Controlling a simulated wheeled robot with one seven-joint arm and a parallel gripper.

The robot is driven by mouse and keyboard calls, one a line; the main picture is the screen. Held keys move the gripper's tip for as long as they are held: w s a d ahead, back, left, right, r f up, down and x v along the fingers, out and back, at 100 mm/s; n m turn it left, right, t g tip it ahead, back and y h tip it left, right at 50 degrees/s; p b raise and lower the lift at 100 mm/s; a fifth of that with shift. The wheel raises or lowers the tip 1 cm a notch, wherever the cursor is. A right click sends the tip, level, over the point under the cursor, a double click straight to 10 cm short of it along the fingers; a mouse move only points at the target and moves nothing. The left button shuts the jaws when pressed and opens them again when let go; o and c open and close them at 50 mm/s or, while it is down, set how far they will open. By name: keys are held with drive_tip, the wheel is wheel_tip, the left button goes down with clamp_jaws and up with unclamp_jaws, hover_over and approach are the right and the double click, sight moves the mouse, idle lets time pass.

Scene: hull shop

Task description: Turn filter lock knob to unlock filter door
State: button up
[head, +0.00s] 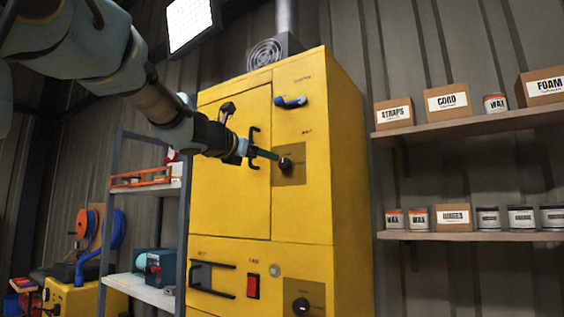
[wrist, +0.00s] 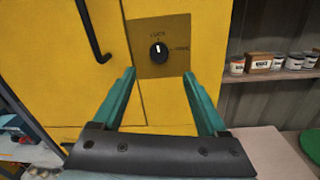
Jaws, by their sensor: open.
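The lock knob (wrist: 159,53) is a black round knob on a brown square plate on the front of the yellow cabinet. Its white mark points up towards a label that seems to read LOCK; a second label is to its right. In the head view the knob (head: 285,164) is right of a yellow door (head: 230,190) with a black bar handle (head: 253,148). My gripper (head: 272,155) reaches in from the left, just short of the knob. In the wrist view its teal fingers (wrist: 159,73) are apart and empty, with the knob centred beyond the gap.
A blue handle (head: 291,102) is above the knob plate. Lower on the cabinet are a red switch (head: 253,286) and another black knob (head: 301,306). Shelves with boxes and cans (head: 452,217) are on the right wall. A grey shelf rack (head: 150,190) stands left of the cabinet.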

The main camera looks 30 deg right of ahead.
sight(283, 164)
drive_tip(key=p+x, duration=0.3)
drive_tip(key=x, duration=0.7)
drive_tip(key=shift+w+d+f, duration=0.1)
drive_tip(key=shift+w+d, duration=0.1)
drive_tip(key=shift+c, duration=0.3)
clamp_jaws()
